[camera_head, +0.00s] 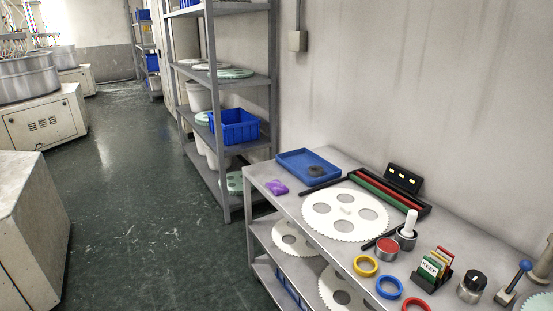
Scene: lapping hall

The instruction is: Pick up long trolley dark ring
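The long grey trolley (262,184) runs along the wall at the right. At its far end lies a shallow blue tray (291,160). A dark grey ring (317,171) lies flat in the tray, toward its near right part. Neither of my grippers is in view.
On the trolley are a purple item (276,187), a large white toothed disc (345,213), and yellow (366,266), blue (389,287) and red (416,305) rings. A grey shelf rack (224,160) stands beyond its far end. The green floor (130,190) at left is open.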

